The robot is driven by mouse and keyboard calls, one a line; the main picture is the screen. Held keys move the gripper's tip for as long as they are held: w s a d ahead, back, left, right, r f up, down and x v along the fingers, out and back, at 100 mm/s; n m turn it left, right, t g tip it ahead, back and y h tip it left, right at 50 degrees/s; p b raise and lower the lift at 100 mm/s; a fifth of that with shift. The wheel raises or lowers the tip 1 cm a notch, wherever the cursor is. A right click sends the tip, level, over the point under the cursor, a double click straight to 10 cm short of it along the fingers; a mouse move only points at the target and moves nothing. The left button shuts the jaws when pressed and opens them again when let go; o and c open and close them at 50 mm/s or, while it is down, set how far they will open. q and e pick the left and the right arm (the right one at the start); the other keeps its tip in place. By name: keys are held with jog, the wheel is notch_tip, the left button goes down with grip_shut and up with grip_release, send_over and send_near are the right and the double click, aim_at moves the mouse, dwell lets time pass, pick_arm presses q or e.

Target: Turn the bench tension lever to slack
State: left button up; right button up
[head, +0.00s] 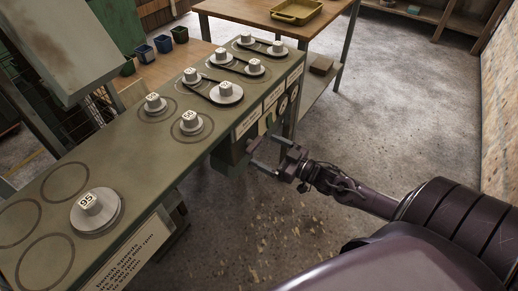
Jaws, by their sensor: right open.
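The green bench (140,140) runs from the lower left to the upper middle, with pulleys on its top. A small dull-red part (256,145), which may be the tension lever, sticks out from the bench's front side. My right gripper (262,150) is open in front of that side, with its fingers pointing left at the bench. The red part shows near and between the fingertips; I cannot tell whether they touch it. The lever's setting cannot be read. My left gripper is not in view.
Several numbered pulleys, such as the 95 one (95,212), stand on the bench; belts join some at the far end. Blue cups (163,44) stand behind it. A wooden table (235,9) holds a yellow tray (296,12). The concrete floor (400,110) at right is clear.

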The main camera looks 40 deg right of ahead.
aim_at(257, 146)
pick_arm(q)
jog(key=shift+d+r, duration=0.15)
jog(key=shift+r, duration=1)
pick_arm(e)
jog(key=shift+x, duration=1.9)
jog(key=c, duration=1)
